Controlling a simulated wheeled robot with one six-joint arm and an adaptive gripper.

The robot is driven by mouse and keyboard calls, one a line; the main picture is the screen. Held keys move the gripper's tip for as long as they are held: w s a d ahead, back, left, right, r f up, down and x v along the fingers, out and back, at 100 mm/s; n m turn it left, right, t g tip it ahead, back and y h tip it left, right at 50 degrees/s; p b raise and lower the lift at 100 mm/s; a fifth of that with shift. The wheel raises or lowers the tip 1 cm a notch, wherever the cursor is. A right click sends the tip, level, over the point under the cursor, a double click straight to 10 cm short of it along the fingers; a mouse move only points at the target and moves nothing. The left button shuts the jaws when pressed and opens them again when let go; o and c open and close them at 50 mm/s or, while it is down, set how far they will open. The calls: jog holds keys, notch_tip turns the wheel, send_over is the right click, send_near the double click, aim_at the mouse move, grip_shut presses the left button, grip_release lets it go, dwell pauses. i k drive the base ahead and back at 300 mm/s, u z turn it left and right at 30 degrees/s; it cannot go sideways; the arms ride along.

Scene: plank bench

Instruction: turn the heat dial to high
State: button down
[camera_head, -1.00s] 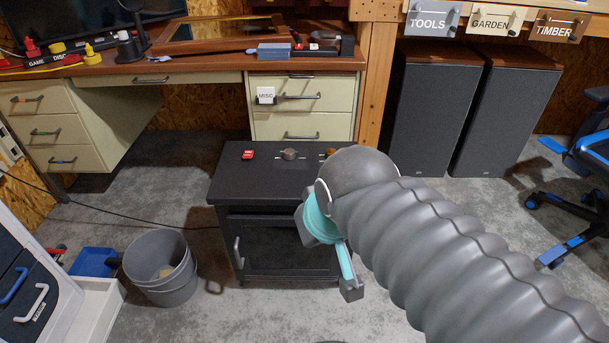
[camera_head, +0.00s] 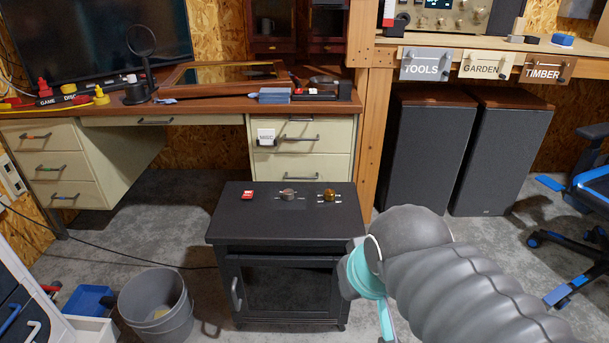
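A black cabinet (camera_head: 262,228) with a glass-fronted door stands on the floor in front of the desk. On its top, in a row, are a small red switch (camera_head: 247,194), a grey knob (camera_head: 288,193) and a brass-coloured knob (camera_head: 328,194). Pale marks lie beside both knobs. Any lettering is too small to read, so I cannot tell which knob is the heat dial or its setting. My gripper (camera_head: 386,325) is at the cabinet's front right, apart from the knobs.
A desk (camera_head: 210,103) with drawers stands behind the cabinet. A grey bucket (camera_head: 155,305) and a blue bin (camera_head: 88,300) are at left. Tall speakers (camera_head: 428,150) stand at right behind my arm. A blue-black chair (camera_head: 585,210) is far right. The space above the cabinet top is clear.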

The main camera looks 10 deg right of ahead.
aim_at(288, 193)
jog(key=i, duration=0.95)
jog(key=k, duration=1.15)
jog(key=z, duration=0.4)
jog(key=i, duration=1.1)
jog(key=u, duration=0.7)
